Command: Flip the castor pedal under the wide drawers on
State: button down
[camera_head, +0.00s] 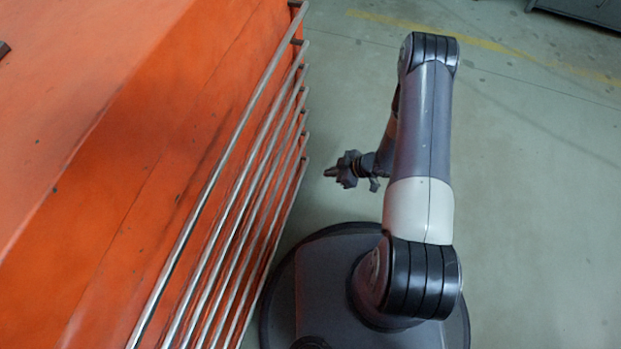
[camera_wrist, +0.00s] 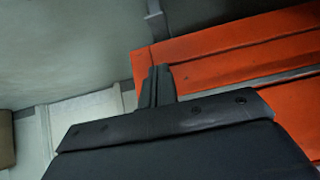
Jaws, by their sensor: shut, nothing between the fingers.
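The wide drawers are an orange cabinet (camera_head: 130,110) on the left of the head view, with several long metal bar handles (camera_head: 240,180) down its front. Orange drawer fronts (camera_wrist: 225,68) also show at the right of the wrist view. My gripper (camera_head: 330,171) is to the right of the handles, pointing left towards the cabinet, with a gap between. In the wrist view its fingers (camera_wrist: 157,84) are together and empty, overlapping the cabinet's edge in the picture. I cannot make out the castor pedal in either view; the cabinet's underside is hidden in the head view.
Grey-green floor (camera_head: 530,180) is open to the right, with a yellow line (camera_head: 480,45) at the back. A dark cabinet (camera_head: 590,10) stands at the far top right. A pale panel-like surface (camera_wrist: 85,112) shows at the left of the wrist view.

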jog(key=b, duration=0.4)
send_over(303, 183)
jog(key=s+d, duration=0.1)
jog(key=d, duration=0.2)
notch_tip(303, 183, down, 7)
jog(key=f, duration=0.2)
jog(key=f+b, duration=0.1)
jog(key=f, duration=0.1)
jog(key=shift+w+a, duration=0.1)
jog(key=shift+a, duration=0.1)
